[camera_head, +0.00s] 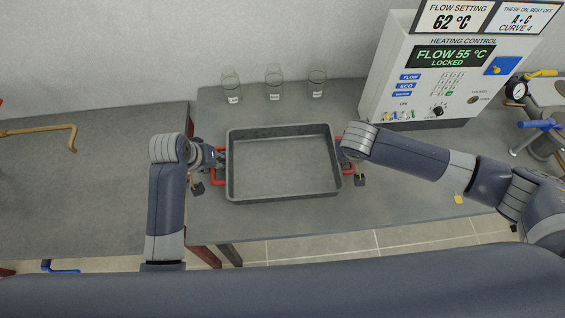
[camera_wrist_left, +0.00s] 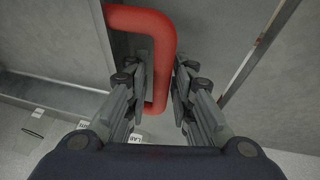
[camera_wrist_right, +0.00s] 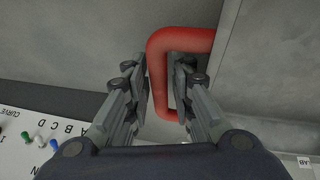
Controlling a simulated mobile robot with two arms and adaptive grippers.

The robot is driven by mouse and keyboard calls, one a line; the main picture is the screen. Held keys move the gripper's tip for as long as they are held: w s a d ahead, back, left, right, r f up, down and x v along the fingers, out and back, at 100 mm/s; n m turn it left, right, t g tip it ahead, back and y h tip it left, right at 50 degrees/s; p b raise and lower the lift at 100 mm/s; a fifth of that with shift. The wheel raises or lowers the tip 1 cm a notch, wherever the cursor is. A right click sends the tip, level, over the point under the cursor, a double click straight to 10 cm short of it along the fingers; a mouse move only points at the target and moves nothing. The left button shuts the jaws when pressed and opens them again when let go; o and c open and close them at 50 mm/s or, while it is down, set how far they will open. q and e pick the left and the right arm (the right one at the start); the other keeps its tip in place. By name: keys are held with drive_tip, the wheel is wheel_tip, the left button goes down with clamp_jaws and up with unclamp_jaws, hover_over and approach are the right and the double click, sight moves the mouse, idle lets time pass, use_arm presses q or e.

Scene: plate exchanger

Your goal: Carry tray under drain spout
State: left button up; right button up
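The tray (camera_head: 285,198) is a dark grey, empty, rectangular pan at the middle of the head view, level over the grey table. It has a red handle at each short side. My left gripper (camera_head: 212,158) is at its left handle; in the left wrist view the red bar (camera_wrist_left: 162,60) runs between the fingers (camera_wrist_left: 160,75). My right gripper (camera_head: 351,163) is at the right handle; in the right wrist view the red bar (camera_wrist_right: 157,70) lies between the fingers (camera_wrist_right: 158,75). I cannot tell whether either gripper presses on its bar. I cannot make out a drain spout.
Several labelled glass beakers (camera_head: 274,84) stand behind the tray. A heating control box (camera_head: 425,80) stands at the back right, with a gauge (camera_head: 516,90) and blue-handled valve (camera_head: 540,125) beyond it. A brass-coloured pipe (camera_head: 45,130) is over the left counter (camera_head: 80,200).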

use_arm(q)
clamp_jaws()
use_arm(e)
clamp_jaws()
use_arm(q)
drive_tip(key=shift+r, duration=0.1)
use_arm(e)
drive_tip(key=shift+r, duration=0.15)
